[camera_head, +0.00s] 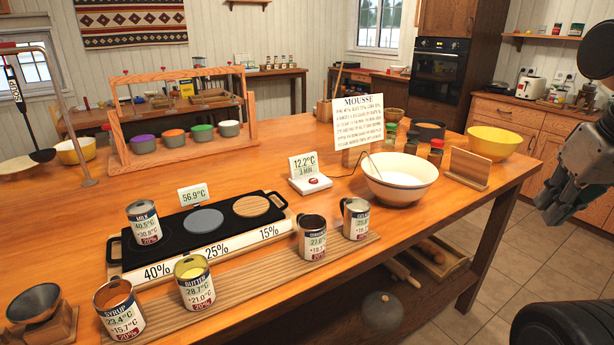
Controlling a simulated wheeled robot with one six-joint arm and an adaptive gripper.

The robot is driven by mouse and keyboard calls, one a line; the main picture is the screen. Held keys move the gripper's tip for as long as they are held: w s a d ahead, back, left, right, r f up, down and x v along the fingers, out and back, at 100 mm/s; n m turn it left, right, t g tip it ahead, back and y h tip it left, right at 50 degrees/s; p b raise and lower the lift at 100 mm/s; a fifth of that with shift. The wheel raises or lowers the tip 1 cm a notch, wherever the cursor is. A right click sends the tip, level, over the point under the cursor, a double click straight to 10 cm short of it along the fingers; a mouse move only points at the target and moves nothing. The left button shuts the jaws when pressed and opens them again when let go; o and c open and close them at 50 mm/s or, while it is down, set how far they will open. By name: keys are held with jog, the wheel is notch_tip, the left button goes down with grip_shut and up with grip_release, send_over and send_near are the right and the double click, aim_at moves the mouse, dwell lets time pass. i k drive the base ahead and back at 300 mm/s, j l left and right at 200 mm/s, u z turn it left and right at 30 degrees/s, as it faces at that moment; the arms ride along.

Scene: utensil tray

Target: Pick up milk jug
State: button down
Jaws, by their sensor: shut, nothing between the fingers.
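The milk jug (143,224) is a metal can with a white, blue and red label reading MILK. It stands upright on the left part of the black heating plate (222,238), above the 40% mark. My gripper (553,208) is at the right edge of the head view, shut and empty. It hangs beyond the table's right end, far from the milk jug and apart from everything.
Syrup (120,312) and butter (193,284) cans stand in front of the plate. Two more cans (312,238) (356,219) stand to its right. A white bowl (399,190), recipe sign (357,118), wooden stand (470,168) and yellow bowl (494,143) lie between my gripper and the jug.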

aim_at(142, 215)
jog(key=u, duration=1.5)
jog(key=i+j+z, duration=0.2)
jog(key=j, duration=0.2)
jog(key=i+j+z, duration=0.15)
jog(key=j, duration=0.25)
jog(key=k, duration=0.05)
